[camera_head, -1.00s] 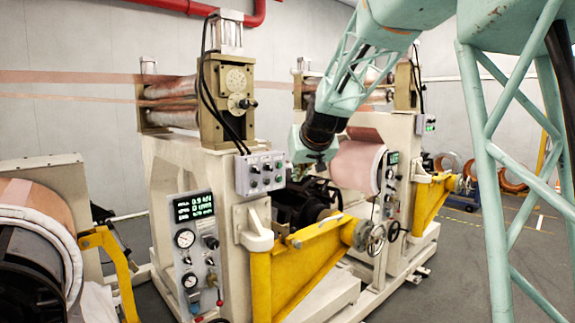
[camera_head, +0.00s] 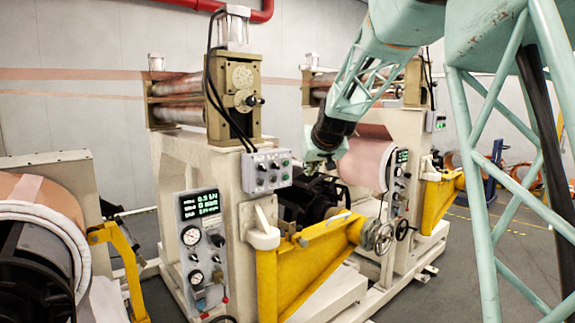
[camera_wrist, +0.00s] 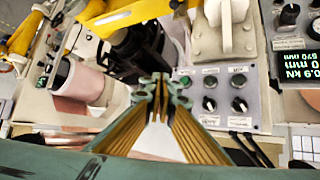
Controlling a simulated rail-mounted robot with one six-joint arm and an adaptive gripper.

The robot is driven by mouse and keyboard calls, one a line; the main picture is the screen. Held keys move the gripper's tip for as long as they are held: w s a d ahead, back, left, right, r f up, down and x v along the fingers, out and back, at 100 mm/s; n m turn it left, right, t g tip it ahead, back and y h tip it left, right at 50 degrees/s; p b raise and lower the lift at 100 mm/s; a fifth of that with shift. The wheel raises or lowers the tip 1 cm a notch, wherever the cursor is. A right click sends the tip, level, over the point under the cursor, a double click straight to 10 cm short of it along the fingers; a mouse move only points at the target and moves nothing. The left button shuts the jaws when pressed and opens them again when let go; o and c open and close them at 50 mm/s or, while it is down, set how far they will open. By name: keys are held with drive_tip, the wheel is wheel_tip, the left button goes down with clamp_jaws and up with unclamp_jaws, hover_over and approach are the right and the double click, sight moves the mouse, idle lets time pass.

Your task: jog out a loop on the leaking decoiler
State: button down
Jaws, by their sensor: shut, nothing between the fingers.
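The nearer decoiler (camera_head: 183,167) stands left of centre, a cream frame with an upper roller pair (camera_head: 180,90). A grey control box (camera_head: 267,171) with several knobs hangs on its front, with a lit display (camera_head: 199,204) below left. My gripper (camera_head: 322,164) hangs to the right of the box, apart from it in the head view. In the wrist view, my gripper (camera_wrist: 162,86) is shut and empty, its tips beside the left edge of the control box (camera_wrist: 214,92). I cannot make out a leak.
A yellow swing arm (camera_head: 308,258) with a handwheel sticks out from the nearer decoiler. A second decoiler with a copper roll (camera_head: 364,163) stands behind on the right. Another coil (camera_head: 35,197) is at the left.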

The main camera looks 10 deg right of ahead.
sight(287, 163)
drive_tip(key=shift+w+a+r+p, duration=0.1)
drive_tip(key=shift+w+a+p, duration=0.2)
drive_tip(key=shift+p, duration=0.4)
drive_tip(key=shift+w+a+p, duration=0.3)
drive_tip(key=shift+w+p, duration=0.4)
drive_tip(key=shift+p, duration=0.7)
drive_tip(key=shift+w+a+p, duration=0.5)
drive_tip(key=shift+w+p, duration=0.35)
drive_tip(key=shift+p, duration=1.15)
drive_tip(key=shift+w+a+p, duration=0.5)
drive_tip(key=shift+w+p, duration=0.3)
drive_tip(key=shift+p, duration=0.9)
drive_tip(key=shift+w+a+p, duration=0.45)
drive_tip(key=shift+w+p, duration=0.3)
drive_tip(key=shift+p, duration=0.9)
drive_tip(key=shift+w+a+p, duration=0.15)
drive_tip(key=shift+w+p, duration=0.1)
drive_tip(key=shift+p, duration=0.3)
